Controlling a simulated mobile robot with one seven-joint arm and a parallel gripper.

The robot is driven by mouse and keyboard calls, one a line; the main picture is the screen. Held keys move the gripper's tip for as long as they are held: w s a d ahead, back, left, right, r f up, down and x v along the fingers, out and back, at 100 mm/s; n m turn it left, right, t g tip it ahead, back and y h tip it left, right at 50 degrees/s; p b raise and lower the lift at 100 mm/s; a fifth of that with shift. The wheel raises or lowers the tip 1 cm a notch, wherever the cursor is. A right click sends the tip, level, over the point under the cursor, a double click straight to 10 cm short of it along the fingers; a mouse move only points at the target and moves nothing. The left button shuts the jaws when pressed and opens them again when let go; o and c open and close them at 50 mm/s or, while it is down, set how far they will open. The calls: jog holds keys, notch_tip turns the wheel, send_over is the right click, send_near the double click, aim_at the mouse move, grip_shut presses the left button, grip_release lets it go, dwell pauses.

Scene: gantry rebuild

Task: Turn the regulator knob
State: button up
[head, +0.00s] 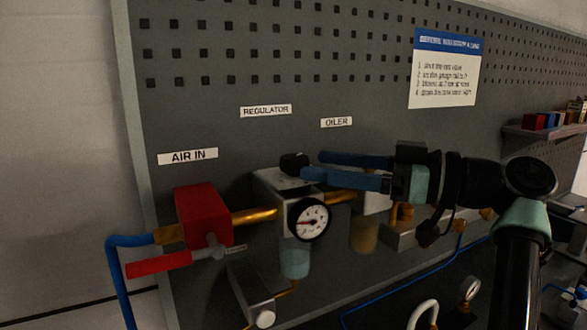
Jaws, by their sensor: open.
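The regulator (272,182) is a pale metal block on the grey pegboard, under the REGULATOR label (265,111). Its black knob (292,162) sits on top. A round white gauge (309,219) is on its front and a clear bowl (295,260) hangs below. My gripper (312,166) comes in from the right with two blue fingers spread apart. The fingertips are close to the right side of the knob. I cannot tell whether they touch it or lie on either side of it.
A red air-in valve (202,212) with a red lever (160,263) and blue hose (122,285) is to the left. The oiler bowl (364,234) hangs below my fingers. Brass pipe (254,216) joins the units. A notice (444,70) is on the board.

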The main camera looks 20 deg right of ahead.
jog(key=shift+v, duration=2.25)
